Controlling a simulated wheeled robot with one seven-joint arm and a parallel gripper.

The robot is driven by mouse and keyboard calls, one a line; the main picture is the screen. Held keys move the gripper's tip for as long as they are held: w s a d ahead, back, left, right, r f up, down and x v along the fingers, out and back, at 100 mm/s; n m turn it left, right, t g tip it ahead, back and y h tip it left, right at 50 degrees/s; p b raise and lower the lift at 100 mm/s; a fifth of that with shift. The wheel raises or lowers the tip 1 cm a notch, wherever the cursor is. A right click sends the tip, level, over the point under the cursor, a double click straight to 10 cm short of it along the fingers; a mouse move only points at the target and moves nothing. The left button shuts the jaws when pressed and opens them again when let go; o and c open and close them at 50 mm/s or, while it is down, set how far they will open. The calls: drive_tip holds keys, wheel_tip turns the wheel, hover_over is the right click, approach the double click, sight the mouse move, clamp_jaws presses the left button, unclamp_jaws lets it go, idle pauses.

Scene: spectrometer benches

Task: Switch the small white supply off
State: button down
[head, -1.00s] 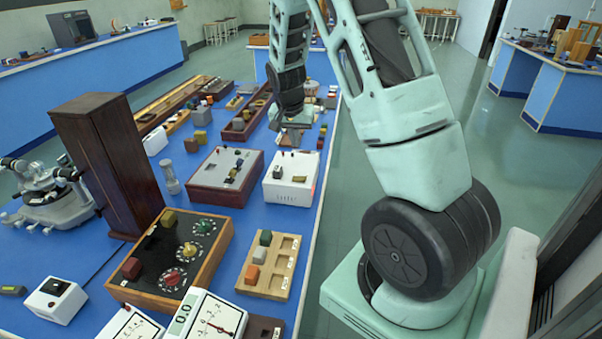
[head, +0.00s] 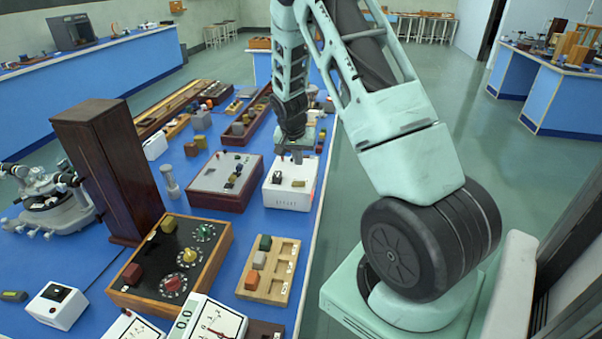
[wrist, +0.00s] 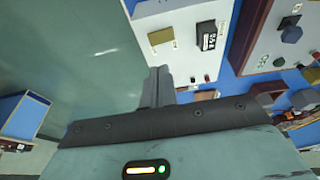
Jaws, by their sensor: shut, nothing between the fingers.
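The small white supply (head: 287,198) stands near the right edge of the blue bench in the head view. Its top carries a dark switch (head: 277,177) and a small plate. In the wrist view the white supply (wrist: 187,15) is at the top, with the black switch (wrist: 207,36) and a yellowish plate (wrist: 161,37) on its face. My gripper (head: 297,157) is above the far side of the supply in the head view. In the wrist view my gripper (wrist: 158,84) is shut and empty, apart from the switch. The switch's exact position is too small to tell.
A larger grey unit with dark wooden sides (head: 205,197) stands just left of the supply. A dark box with dials (head: 142,287) and a wooden block tray (head: 286,283) are nearer. Open floor (head: 350,190) lies right of the bench.

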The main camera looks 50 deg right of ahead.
sight(302, 181)
drive_tip(key=x, duration=0.2)
drive_tip(key=p+x, duration=0.1)
drive_tip(key=x, duration=0.2)
drive_tip(key=p+x, duration=0.1)
drive_tip(key=x, duration=0.1)
drive_tip(key=shift+s+a+f, duration=0.3)
drive_tip(key=shift+s+f, duration=0.1)
